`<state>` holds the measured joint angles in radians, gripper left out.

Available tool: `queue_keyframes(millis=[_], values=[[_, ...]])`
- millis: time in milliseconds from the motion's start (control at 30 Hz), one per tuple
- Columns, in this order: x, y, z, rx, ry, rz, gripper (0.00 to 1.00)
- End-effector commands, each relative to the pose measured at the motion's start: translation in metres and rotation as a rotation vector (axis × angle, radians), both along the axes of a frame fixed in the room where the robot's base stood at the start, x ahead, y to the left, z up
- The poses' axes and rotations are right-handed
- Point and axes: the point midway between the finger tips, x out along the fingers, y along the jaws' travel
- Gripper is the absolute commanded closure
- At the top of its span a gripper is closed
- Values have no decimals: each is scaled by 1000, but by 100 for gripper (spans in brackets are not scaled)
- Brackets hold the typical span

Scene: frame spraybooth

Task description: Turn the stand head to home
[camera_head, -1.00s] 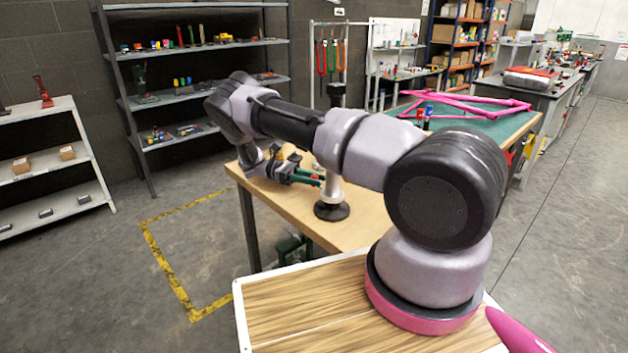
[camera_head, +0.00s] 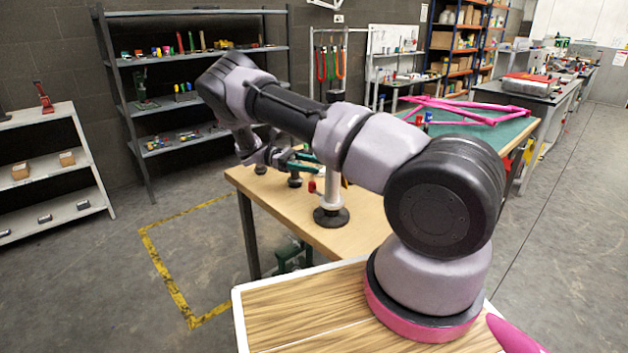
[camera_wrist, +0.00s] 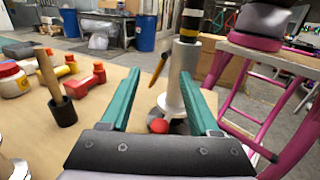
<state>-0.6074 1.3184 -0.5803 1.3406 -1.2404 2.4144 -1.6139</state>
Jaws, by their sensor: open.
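The stand has a pale silver post (camera_head: 332,190) on a round black base (camera_head: 331,216), upright on the wooden bench. In the wrist view its post (camera_wrist: 182,78) rises just beyond my fingers, with black and yellow bands near the top. A red ball knob (camera_wrist: 159,126) shows low between the fingers, and it also shows beside the post in the head view (camera_head: 312,186). A slim orange piece (camera_wrist: 158,68) slants left of the post. My gripper (camera_wrist: 160,74) is open with nothing held. In the head view, my arm hides the stand's head.
Left on the wooden bench (camera_head: 265,190) are a wooden-handled tool (camera_wrist: 55,85), red pieces (camera_wrist: 85,82) and a bottle (camera_wrist: 12,80). A pink frame (camera_head: 465,110) lies on the green bench top behind. Pink tubing (camera_wrist: 270,105) stands close on the right.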

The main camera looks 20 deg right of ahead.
Motion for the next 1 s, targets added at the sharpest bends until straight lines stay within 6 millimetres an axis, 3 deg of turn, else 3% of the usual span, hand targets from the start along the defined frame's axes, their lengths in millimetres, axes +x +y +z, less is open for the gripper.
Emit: queue_keyframes(millis=[200, 533, 667, 700, 767, 1000], values=[[0, 0, 27, 0, 0, -2, 38], [0, 0, 31, -1, 1, -1, 38], [-1, 8, 28, -7, 8, 39, 88], [-2, 16, 25, -14, 12, 79, 100], [-4, 32, 17, -28, 23, 170, 100], [-23, 124, -35, -54, 29, 687, 100]])
